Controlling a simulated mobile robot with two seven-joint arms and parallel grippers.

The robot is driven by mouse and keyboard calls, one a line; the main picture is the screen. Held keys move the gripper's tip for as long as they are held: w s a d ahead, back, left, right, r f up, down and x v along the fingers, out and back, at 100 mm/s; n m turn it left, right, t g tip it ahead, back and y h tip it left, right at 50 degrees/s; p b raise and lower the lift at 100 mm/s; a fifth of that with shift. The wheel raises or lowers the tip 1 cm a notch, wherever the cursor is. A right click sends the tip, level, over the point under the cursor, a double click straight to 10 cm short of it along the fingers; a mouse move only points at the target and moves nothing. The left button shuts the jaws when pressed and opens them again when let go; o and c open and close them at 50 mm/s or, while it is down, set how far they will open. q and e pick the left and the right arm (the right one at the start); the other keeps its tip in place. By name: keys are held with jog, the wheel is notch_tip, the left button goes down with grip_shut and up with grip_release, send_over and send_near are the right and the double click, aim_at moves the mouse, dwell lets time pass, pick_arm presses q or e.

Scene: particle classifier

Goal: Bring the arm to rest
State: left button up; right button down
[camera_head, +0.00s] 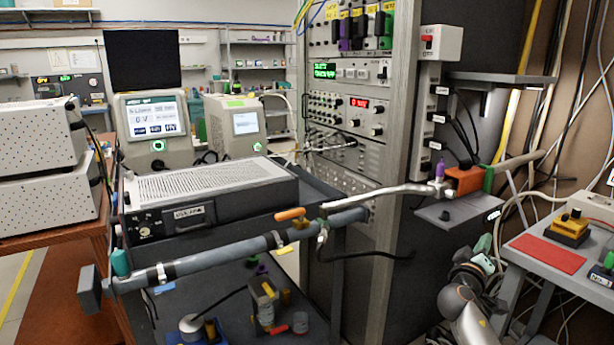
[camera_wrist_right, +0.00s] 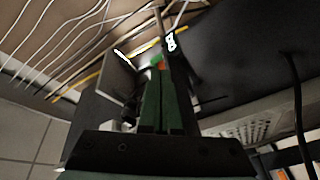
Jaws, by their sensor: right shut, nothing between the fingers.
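My right gripper (camera_head: 484,243) is at the lower right of the head view, at the upper end of my right arm (camera_head: 470,300). The wrist view shows its two green fingers (camera_wrist_right: 160,75) side by side, pressed together with nothing held. In the head view the gripper is below the small grey shelf and left of the grey side table, apart from both as far as I can tell. My left arm and left gripper are not in view.
A grey shelf (camera_head: 455,216) juts from the rack above my right gripper. A grey table with a red mat (camera_head: 547,253) stands to the right. A pipe with an orange-handled valve (camera_head: 290,214) crosses the middle. Cables (camera_head: 560,100) hang along the right wall.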

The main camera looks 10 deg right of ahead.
jog(key=w+a+f+n+t+y, duration=0.2)
jog(key=w+a+t+y, duration=0.4)
jog(key=a+y, duration=0.65)
jog(key=s+a+f+n+g+y, duration=0.1)
jog(key=s+a+f+g+y, duration=0.1)
jog(key=s+a+f, duration=0.55)
jog(key=s+a+f+g+y, duration=0.1)
jog(key=s+a+f, duration=0.35)
jog(key=s, duration=0.45)
jog(key=s+a+f+g+y, duration=0.1)
jog(key=s+a+f, duration=0.35)
jog(key=s, duration=0.45)
jog(key=s+a+f+g+y, duration=0.1)
jog(key=s+a+f+y, duration=0.15)
jog(key=s+a, duration=0.5)
pick_arm(q)
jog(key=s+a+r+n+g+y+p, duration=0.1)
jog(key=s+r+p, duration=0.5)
jog(key=p, duration=1.5)
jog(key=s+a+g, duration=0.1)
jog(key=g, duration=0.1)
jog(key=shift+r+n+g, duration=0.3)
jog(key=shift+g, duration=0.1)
pick_arm(e)
jog(key=s+d+r+m+g+h, duration=0.1)
jog(key=s+d+r+g+h, duration=0.1)
jog(key=s+d+r+g, duration=0.2)
jog(key=s+r, duration=0.2)
jog(key=s, duration=0.1)
jog(key=shift+m, duration=0.4)
